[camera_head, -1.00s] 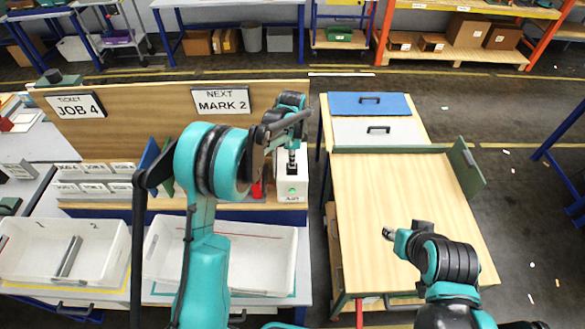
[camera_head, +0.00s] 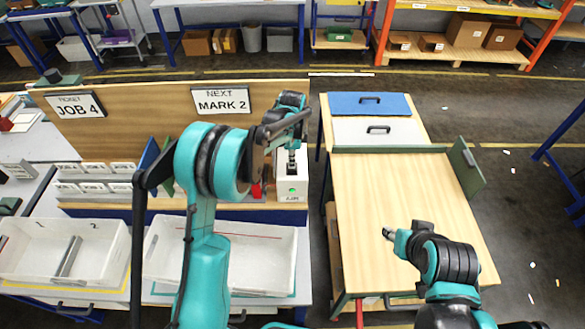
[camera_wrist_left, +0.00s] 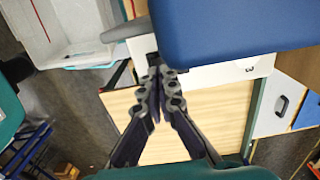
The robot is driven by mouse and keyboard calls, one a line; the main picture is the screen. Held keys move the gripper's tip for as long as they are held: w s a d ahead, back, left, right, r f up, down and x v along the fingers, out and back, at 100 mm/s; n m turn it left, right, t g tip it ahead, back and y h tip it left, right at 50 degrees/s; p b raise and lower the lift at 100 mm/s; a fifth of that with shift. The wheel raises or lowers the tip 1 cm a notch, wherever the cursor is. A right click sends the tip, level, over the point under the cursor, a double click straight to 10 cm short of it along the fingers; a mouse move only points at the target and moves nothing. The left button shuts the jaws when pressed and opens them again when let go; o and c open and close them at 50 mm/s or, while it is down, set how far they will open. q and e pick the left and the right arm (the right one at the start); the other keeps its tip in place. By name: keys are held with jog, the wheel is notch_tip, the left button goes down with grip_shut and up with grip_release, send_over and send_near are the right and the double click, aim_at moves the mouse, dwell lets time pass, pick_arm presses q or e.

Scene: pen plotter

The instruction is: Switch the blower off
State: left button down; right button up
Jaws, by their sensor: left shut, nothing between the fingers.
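The blower appears to be the white box (camera_head: 291,186) at the right end of the left bench in the head view, with a green light and a dark label on its front. My left gripper (camera_head: 291,168) is just above and in front of it, pointing down, and hides part of its top. In the left wrist view the fingers (camera_wrist_left: 160,80) are shut together with nothing between them. A white surface with a small dark mark (camera_wrist_left: 230,70) lies beyond the fingertips. Contact cannot be told. My right gripper (camera_head: 388,233) is over the wooden table, its fingers too small to read.
A wooden board (camera_head: 140,110) with job signs stands behind the bench. White trays (camera_head: 225,232) line the bench front. A wooden table (camera_head: 400,195) with a raised green edge is to the right. A large blue surface (camera_wrist_left: 235,30) fills the wrist view's upper right.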

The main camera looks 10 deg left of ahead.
aim_at(292, 170)
pick_arm(q)
jog(key=shift+f+b, duration=0.85)
jog(key=shift+f, duration=0.2)
jog(key=shift+r, duration=0.15)
dwell(0.3)
jog(key=shift+r+p, duration=1.8)
jog(key=shift+r, duration=1.6)
jog(key=s+a+f+n+t+b, duration=0.1)
jog(key=s+a+n+t+b, duration=0.1)
jog(key=s+n+b, duration=0.4)
jog(key=s+a+f+n+t+b, duration=0.1)
jog(key=s+f+n+t+b, duration=0.1)
jog(key=s+b, duration=0.65)
jog(key=s+a+f+n+t+b, duration=0.2)
jog(key=s+f+n+b, duration=0.5)
jog(key=s+f+b, duration=0.6)
jog(key=shift+s+f+n+t, duration=0.25)
jog(key=shift+n+t, duration=0.15)
jog(key=shift+t, duration=0.2)
